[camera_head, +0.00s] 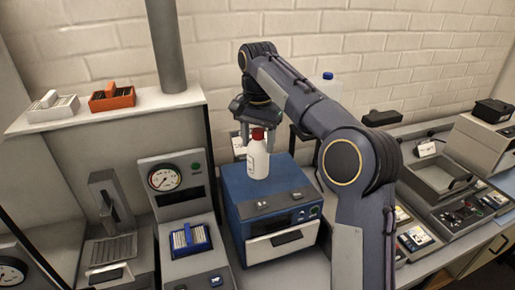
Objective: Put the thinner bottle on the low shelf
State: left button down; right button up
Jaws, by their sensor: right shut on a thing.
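A slim white bottle with a red cap (258,158) is upright below my right gripper (259,130). The gripper points down, shut on the bottle near its cap. The bottle shows over the top of a blue boxy machine (232,180); I cannot tell whether its base touches it. A second bottle with a blue cap (328,87) stands behind my right arm, mostly hidden. A pale shelf (150,107) is on the wall at the left. My left gripper is not in view.
On the shelf are a white rack (53,107) and an orange rack (112,97), with bare room to their right. A grey vertical pipe (166,45) rises behind the shelf. A gauge device (172,180) stands left of the blue machine. More equipment (445,180) fills the right side.

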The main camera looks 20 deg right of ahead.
jog(key=shift+w+f, duration=0.1)
jog(key=shift+f, duration=1.6)
jog(key=shift+f, duration=0.1)
jog(key=o, duration=1.5)
jog(key=shift+c, duration=0.2)
